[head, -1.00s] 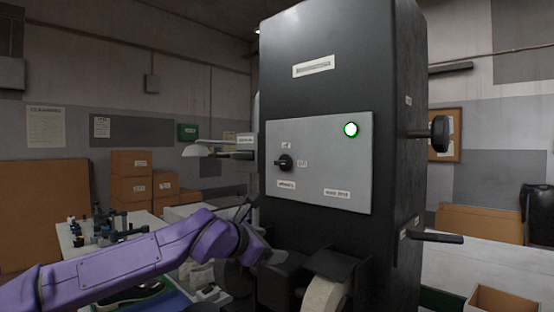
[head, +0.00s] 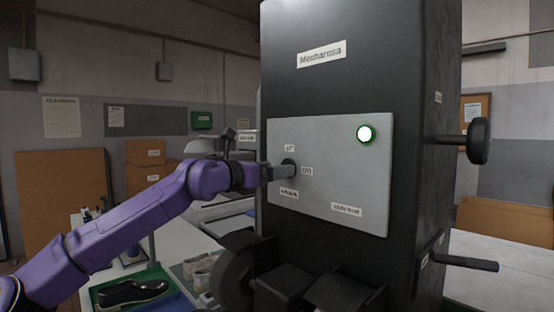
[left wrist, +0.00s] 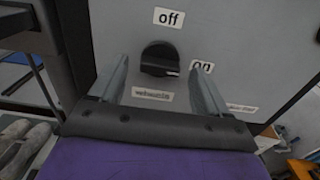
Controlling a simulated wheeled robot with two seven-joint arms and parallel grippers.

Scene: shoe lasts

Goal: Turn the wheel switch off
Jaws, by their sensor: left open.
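The wheel switch is a black rotary knob (left wrist: 160,58) on a grey panel (head: 330,185) of a tall black machine. In the left wrist view its white mark points right, towards the "on" label (left wrist: 202,67); the "off" label (left wrist: 169,17) is above it. My left gripper (left wrist: 165,82) is open, with one finger to each side of the knob. In the head view the left gripper (head: 284,172) is at the knob and hides most of it. I cannot tell if the fingers touch it. The right gripper is not in view.
A green lamp (head: 364,134) glows on the panel. A grinding wheel housing (head: 236,270) juts out below. A bench with a dark shoe (head: 132,291) in a green tray is at the lower left. Black handles (head: 478,141) stick out on the machine's right side.

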